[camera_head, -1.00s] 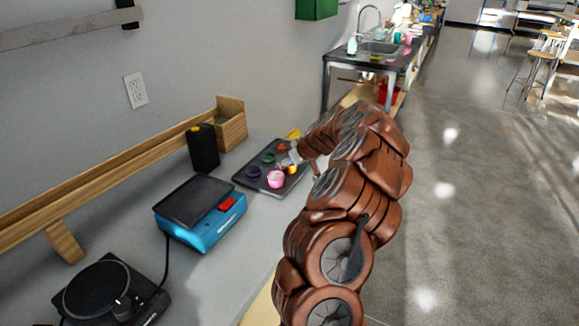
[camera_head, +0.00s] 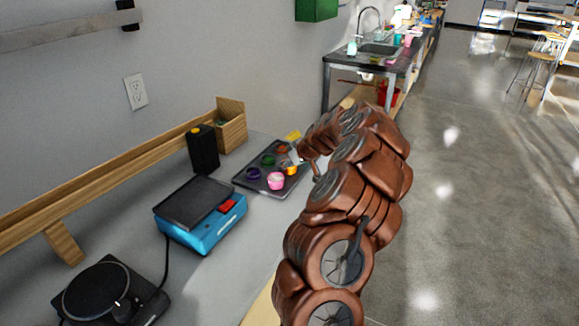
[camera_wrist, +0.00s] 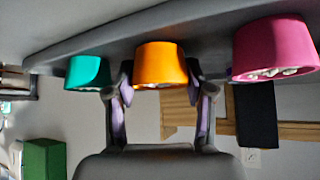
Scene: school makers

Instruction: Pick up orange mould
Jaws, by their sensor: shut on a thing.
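The orange mould (camera_wrist: 160,64) is between the two fingers of my gripper (camera_wrist: 160,80) in the wrist view, which appears upside down. The fingers are shut on it from both sides, and it looks to be at the tray. In the head view the orange mould (camera_head: 291,170) shows only in part beside my gripper (camera_head: 294,160), at the right side of the dark tray (camera_head: 243,180). My arm hides part of that area.
A pink mould (camera_head: 276,181) stands close to the orange one; it also shows in the wrist view (camera_wrist: 275,48). A teal mould (camera_wrist: 88,72) is on the other side. Purple, green and red-orange moulds share the tray. A blue device (camera_head: 205,232) and black box (camera_head: 203,150) stand nearby.

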